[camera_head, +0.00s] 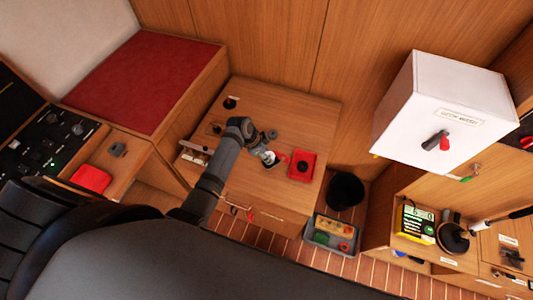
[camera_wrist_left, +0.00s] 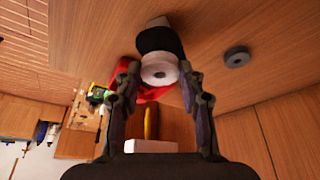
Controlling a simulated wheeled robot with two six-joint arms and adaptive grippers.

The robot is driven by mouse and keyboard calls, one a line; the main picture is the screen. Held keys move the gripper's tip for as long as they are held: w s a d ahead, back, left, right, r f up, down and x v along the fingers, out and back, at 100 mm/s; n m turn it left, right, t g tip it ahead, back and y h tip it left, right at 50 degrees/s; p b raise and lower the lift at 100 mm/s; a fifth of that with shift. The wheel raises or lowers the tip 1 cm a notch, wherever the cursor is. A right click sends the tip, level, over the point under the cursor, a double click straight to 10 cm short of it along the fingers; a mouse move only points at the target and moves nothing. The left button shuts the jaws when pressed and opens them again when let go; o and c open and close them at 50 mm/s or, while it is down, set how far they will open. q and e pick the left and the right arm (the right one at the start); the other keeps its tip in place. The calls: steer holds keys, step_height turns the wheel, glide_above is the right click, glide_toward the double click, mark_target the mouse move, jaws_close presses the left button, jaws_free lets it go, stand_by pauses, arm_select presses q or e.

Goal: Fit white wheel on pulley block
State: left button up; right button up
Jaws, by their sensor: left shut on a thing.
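The white wheel (camera_wrist_left: 160,70) sits between the fingertips of my left gripper (camera_wrist_left: 157,78), which is shut on it. In the head view my left gripper (camera_head: 266,156) is low over the wooden worktop. In the wrist view a black piece with a pale top (camera_wrist_left: 160,40), perhaps the pulley block, shows directly beyond the wheel; I cannot tell whether they touch. A red piece (camera_wrist_left: 154,93) is partly hidden behind the fingers. My right gripper is not in view.
A grey disc (camera_wrist_left: 237,57) lies on the worktop. A red tray (camera_head: 314,158) with a dark round thing stands right of my left gripper. Off the worktop's right side are a black bin (camera_head: 345,190) and a grey crate (camera_head: 312,235). A white cabinet (camera_head: 425,100) juts out at right.

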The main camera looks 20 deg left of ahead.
arm_select(q)
steer(key=shift+f+b, duration=0.7)
steer(key=shift+f, duration=0.5)
steer(key=o, duration=1.1)
steer(key=shift+r, duration=0.1)
step_height(320, 180, up, 6)
steer(key=p, duration=0.7)
steer(key=v, duration=1.1)
steer(key=shift+s+a+r, duration=0.15)
steer(key=shift+s+r, duration=0.05)
steer(key=shift+r, duration=0.15)
